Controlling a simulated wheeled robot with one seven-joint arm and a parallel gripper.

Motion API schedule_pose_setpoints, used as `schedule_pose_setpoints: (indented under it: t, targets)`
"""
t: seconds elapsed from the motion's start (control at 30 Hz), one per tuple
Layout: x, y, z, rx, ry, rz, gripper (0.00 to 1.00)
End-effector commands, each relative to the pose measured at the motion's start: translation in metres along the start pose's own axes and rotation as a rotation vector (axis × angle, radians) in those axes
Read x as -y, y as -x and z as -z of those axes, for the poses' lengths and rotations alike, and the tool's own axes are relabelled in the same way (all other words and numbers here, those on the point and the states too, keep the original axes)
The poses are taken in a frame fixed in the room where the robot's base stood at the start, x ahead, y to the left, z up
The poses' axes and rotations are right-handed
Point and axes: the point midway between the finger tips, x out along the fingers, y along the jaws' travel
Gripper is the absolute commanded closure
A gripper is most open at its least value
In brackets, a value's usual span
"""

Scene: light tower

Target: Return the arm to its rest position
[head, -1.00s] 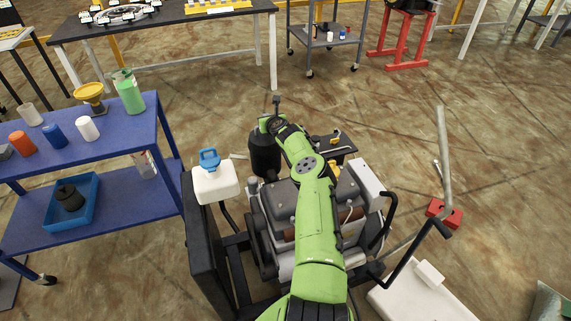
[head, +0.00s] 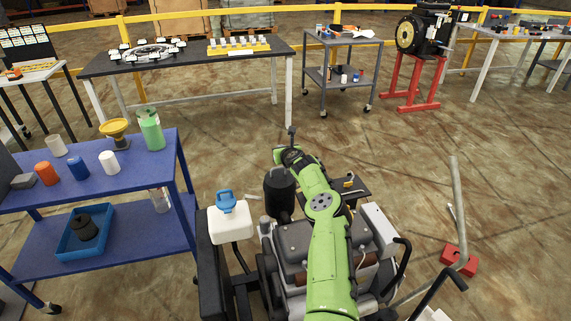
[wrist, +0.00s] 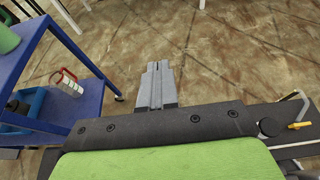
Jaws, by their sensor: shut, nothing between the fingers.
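My green arm stretches forward over the grey engine of the light tower (head: 296,240) in the head view. My gripper (head: 291,131) is at the far end of the arm, beyond the black cylinder (head: 279,190) on the machine. In the wrist view my gripper (wrist: 155,68) has its fingers together with nothing between them, above bare floor. It touches nothing that I can see.
A blue cart (head: 98,190) with a funnel, a green jug and cups stands at left. A white tank with a blue cap (head: 230,220) sits beside the engine. A dark table (head: 190,55) and grey cart (head: 340,85) stand behind. Floor between is clear.

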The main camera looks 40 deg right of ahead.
Motion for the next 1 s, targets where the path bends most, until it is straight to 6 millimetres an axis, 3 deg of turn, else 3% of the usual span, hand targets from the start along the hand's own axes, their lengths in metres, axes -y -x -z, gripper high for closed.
schedule_pose_setpoints:
  t: [0.03, 0.1, 0.3, 0.7, 0.77, 0.83, 1.0]
  targets:
    - [0.0, 0.007, -0.02, 0.005, 0.0, 0.001, 1.0]
    - [0.001, 0.015, -0.038, 0.006, -0.001, 0.001, 1.0]
    - [0.001, 0.028, -0.073, 0.007, -0.001, 0.002, 1.0]
    - [-0.003, 0.032, -0.083, 0.01, 0.01, -0.004, 1.0]
    - [-0.018, 0.035, -0.094, 0.016, 0.057, -0.029, 1.0]
    - [-0.052, 0.043, -0.116, 0.029, 0.168, -0.085, 1.0]
    - [-0.166, 0.087, -0.17, 0.072, 0.589, -0.261, 1.0]
